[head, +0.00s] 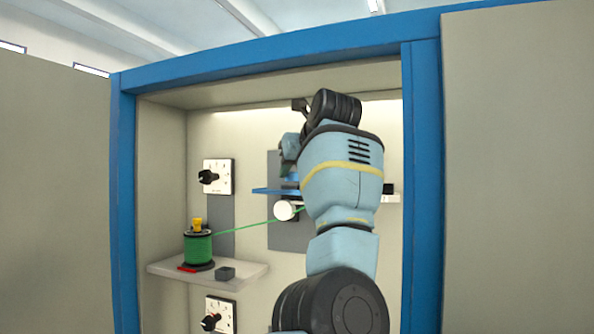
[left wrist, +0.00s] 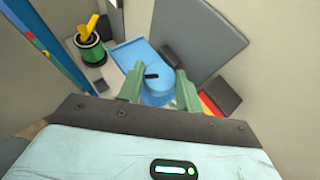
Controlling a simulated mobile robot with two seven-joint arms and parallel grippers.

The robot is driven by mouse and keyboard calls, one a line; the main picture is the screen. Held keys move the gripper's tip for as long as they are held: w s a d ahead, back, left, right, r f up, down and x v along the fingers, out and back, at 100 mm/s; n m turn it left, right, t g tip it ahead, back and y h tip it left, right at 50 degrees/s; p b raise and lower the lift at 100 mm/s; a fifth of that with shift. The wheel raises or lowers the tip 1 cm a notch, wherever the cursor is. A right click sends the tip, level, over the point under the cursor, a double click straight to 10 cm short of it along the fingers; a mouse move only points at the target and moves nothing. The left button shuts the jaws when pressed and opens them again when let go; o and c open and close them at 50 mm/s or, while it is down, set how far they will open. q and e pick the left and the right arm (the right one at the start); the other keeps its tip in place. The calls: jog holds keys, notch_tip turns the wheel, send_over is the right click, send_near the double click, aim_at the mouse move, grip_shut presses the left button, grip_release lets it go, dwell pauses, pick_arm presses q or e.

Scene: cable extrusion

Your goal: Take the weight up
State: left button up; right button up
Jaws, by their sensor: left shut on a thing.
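In the left wrist view, the two green fingers of my left gripper (left wrist: 159,90) stand on either side of a rounded blue weight (left wrist: 156,93), shut on it. The weight has a short black mark on top. It is at the near end of a flat blue shelf (left wrist: 128,53); whether it touches the shelf I cannot tell. In the head view, my left gripper (head: 288,168) is small and partly hidden by my arm, just above the blue shelf (head: 265,191). The weight cannot be made out there. My right gripper is not in view.
A green cable spool (head: 198,250) stands on a pale ledge (head: 240,268) beside a small dark block (head: 225,273). A green cable runs from it to a white roller (head: 285,210). Dial panels (head: 218,177) are on the back wall. Blue cabinet posts (head: 123,200) frame the opening.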

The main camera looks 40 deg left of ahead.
pick_arm(q)
jog(key=s, duration=0.2)
jog(key=s+d, duration=0.1)
jog(key=s, duration=0.1)
jog(key=shift+s+d+r, duration=0.15)
jog(key=shift+d+r, duration=0.05)
dwell(0.4)
